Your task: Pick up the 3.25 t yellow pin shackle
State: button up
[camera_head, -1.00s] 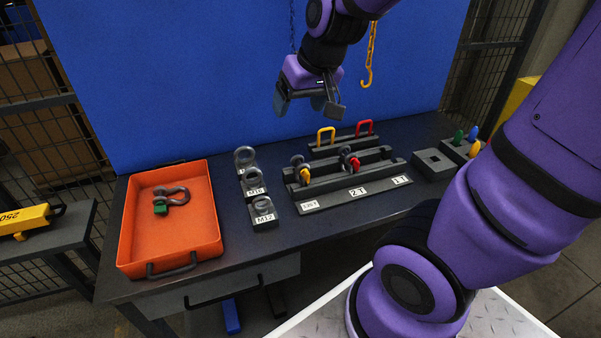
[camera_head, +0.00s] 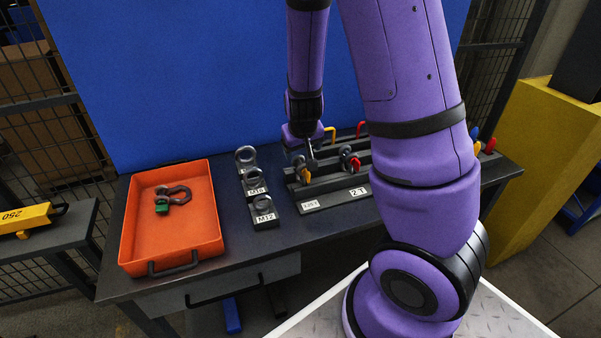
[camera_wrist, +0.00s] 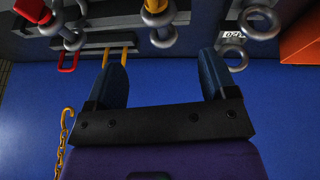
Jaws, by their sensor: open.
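The yellow pin shackle (camera_head: 304,174) stands in the left part of the grey rack (camera_head: 335,196), behind a small label that seems to read 3.25 t. It also shows in the wrist view, where its grey bow and yellow pin (camera_wrist: 157,18) are at the top middle, partly cut off by the frame edge. My gripper (camera_wrist: 163,78) is open and empty, its two dark fingers pointing toward the shackle with a gap between. In the head view my gripper (camera_head: 306,152) is low over the rack, close to the shackle; its fingertips are partly hard to make out.
A red pin shackle (camera_head: 350,158) stands to the right in the rack. Eye bolts (camera_head: 263,206) on labelled blocks stand to the left. An orange tray (camera_head: 212,236) holds a green pin shackle (camera_head: 172,198). Yellow and red loops (camera_head: 330,132) rise behind; a yellow chain hook (camera_wrist: 66,122) hangs nearby.

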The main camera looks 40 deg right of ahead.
aim_at(300, 162)
jog(key=shift+x, duration=2.3)
jog(key=shift+w+x, duration=0.15)
jog(key=shift+x, duration=1.25)
jog(key=shift+w+x, duration=0.1)
jog(key=shift+x, duration=1.3)
jog(key=shift+r, duration=0.1)
jog(key=c, duration=1.3)
jog(key=shift+o, duration=0.2)
jog(key=shift+r, duration=0.2)
